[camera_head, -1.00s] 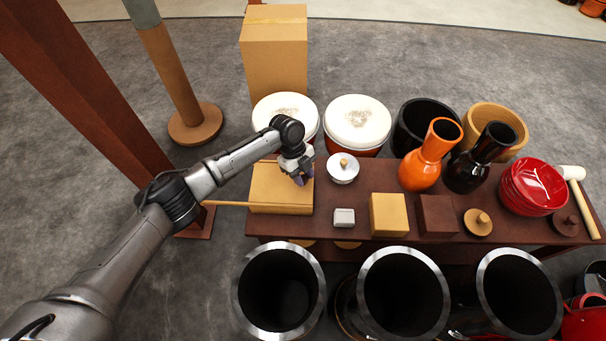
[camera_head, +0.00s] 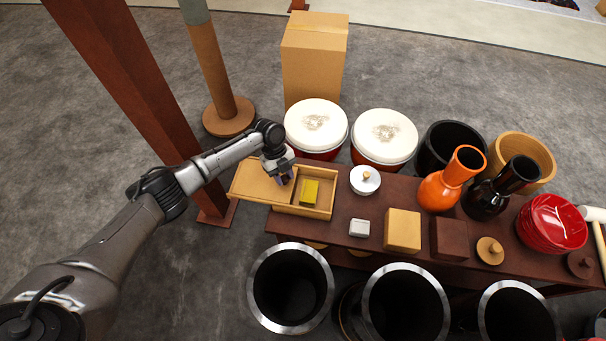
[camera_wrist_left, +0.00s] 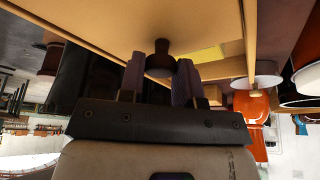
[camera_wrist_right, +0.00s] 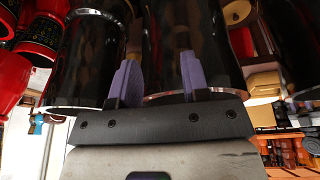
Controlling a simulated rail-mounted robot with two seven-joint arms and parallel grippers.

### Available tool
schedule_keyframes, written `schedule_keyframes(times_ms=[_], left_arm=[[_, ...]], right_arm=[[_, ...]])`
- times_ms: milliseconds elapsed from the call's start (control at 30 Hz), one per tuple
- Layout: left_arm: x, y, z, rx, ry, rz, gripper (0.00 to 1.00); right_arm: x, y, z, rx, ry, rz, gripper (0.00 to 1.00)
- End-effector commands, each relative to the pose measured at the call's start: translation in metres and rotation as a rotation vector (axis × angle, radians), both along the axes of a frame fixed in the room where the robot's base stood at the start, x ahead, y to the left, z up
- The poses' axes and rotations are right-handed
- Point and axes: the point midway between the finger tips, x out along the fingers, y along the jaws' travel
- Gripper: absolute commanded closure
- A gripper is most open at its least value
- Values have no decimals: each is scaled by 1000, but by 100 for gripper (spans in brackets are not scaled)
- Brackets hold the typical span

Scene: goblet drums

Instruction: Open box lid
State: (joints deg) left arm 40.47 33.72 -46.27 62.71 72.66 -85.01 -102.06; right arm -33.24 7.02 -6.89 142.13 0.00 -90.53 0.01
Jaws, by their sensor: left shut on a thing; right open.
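A light wooden box (camera_head: 318,212) stands at the left end of the dark red table. Its flat lid (camera_head: 252,184) is slid to the left and sticks out past the box's left end. The right part of the box is open, and a yellow block (camera_head: 310,190) lies in it. My left gripper (camera_head: 284,178) is above the lid, shut on its dark knob (camera_wrist_left: 161,62), which shows between the fingers in the left wrist view. My right gripper (camera_wrist_right: 160,78) is open and empty in front of dark, shiny drum bodies; it is outside the head view.
Two white-topped drums (camera_head: 316,124) stand behind the box. A white lidded pot (camera_head: 365,180), a small white box (camera_head: 359,228) and a tan cube (camera_head: 403,231) are to its right. Open metal-rimmed drums (camera_head: 290,287) stand in front of the table. A wooden post (camera_head: 212,80) rises at back left.

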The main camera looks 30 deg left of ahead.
Motion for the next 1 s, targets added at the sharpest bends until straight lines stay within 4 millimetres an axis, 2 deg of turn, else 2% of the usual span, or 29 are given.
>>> schedule_keyframes(times_ms=[200, 633, 667, 900, 1000], left_arm=[[-7, 22, 2, -4, -2, -2, 100], [-9, 27, 2, -5, -3, -2, 100], [-9, 27, 2, -6, -3, -2, 68], [-9, 27, 1, -4, -3, -2, 45], [-9, 27, 1, -4, -3, -2, 44]], right_arm=[[0, 0, 6, 0, 0, 0, 57], [0, 1, 7, 3, 0, -2, 57], [0, 1, 7, 3, 0, -2, 57], [0, 1, 6, 4, 1, -3, 57], [0, 1, 6, 4, 1, -3, 57]])
